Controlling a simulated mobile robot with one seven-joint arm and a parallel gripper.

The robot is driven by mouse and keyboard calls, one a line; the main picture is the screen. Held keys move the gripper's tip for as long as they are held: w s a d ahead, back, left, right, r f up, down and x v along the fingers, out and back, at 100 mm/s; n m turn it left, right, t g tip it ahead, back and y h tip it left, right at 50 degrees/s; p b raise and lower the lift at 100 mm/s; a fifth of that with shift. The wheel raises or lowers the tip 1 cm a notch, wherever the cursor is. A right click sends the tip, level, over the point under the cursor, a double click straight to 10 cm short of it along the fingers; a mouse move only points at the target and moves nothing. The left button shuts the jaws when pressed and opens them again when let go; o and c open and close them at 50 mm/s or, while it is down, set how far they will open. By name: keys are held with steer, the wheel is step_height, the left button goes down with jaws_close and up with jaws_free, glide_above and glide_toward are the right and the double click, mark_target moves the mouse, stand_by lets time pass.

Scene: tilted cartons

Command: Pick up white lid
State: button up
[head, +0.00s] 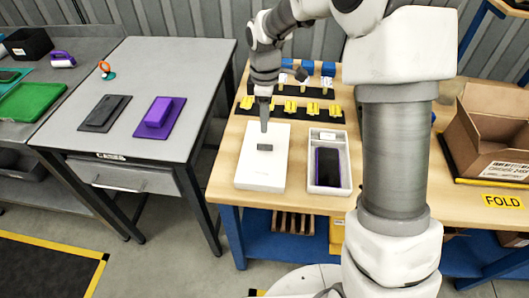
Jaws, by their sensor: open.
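The white lid (258,174) lies flat on the wooden table, with a small grey block-like grip (264,148) on its upper middle. My gripper (264,127) points down over the far half of the lid, just behind the grip in the picture. It is open and holds nothing that I can see. The fingers are small and seen nearly edge-on, so I cannot tell their exact height above the lid. To the right of the lid stands an open white box (344,188) with a dark phone-like slab (327,168) and a small white item inside.
Black racks with yellow clips (290,113) and blue bins (328,69) stand behind the lid. An open cardboard carton (493,130) sits at the right. A grey table (165,80) at the left holds a purple block (158,113) and a dark pad (104,113).

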mark_target(265, 141)
step_height(265, 141, down, 9)
steer(key=shift+w+f+b, duration=0.1)
steer(key=shift+f+b, duration=0.05)
steer(key=shift+b, duration=0.35)
jaws_close()
